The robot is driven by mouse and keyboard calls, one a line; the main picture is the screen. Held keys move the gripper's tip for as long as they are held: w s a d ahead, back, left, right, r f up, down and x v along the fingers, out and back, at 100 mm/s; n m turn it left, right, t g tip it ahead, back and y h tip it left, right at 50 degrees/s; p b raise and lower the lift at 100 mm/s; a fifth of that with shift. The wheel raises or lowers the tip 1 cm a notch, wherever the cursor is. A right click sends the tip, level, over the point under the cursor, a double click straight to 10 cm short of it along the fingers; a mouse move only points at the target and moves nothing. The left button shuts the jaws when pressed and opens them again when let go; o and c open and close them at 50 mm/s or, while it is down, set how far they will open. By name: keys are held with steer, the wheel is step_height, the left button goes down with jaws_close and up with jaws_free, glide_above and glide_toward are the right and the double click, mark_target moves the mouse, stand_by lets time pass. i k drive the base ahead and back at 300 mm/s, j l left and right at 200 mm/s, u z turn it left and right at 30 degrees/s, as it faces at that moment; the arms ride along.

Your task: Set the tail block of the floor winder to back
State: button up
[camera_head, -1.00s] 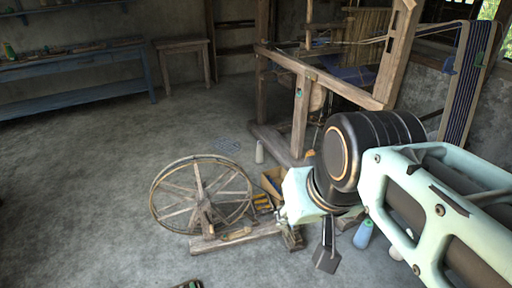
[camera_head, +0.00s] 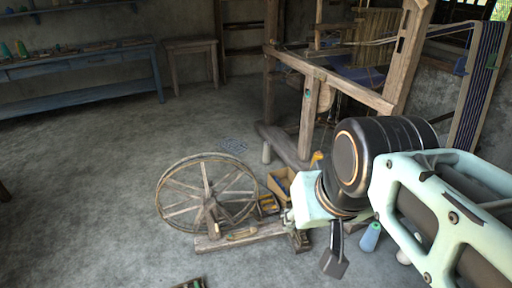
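The floor winder stands on the floor at the middle of the head view. Its large spoked wooden wheel (camera_head: 207,193) is at the left, and its low wooden base (camera_head: 243,238) runs to the right. A small wooden block (camera_head: 299,240) sits at the base's right end, partly behind my arm; I cannot tell for sure that it is the tail block, or its setting. My gripper (camera_head: 335,261) seems to be the dark part hanging below my arm, just right of the base's end. It appears apart from the winder. Its fingers cannot be made out clearly.
A small box (camera_head: 281,183) stands behind the winder. The wooden loom (camera_head: 309,115) is behind at the right. A blue bench (camera_head: 85,75) is at the back left. The floor at left is clear.

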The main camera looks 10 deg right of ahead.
mark_target(301, 231)
steer(key=z, duration=0.4)
steer(key=k+l, duration=0.2)
steer(key=i+j+z, duration=0.25)
steer(key=i, duration=0.3)
steer(key=i+j+z, duration=0.25)
steer(key=i, duration=0.25)
steer(key=i+j+z, duration=0.25)
steer(key=i, duration=0.3)
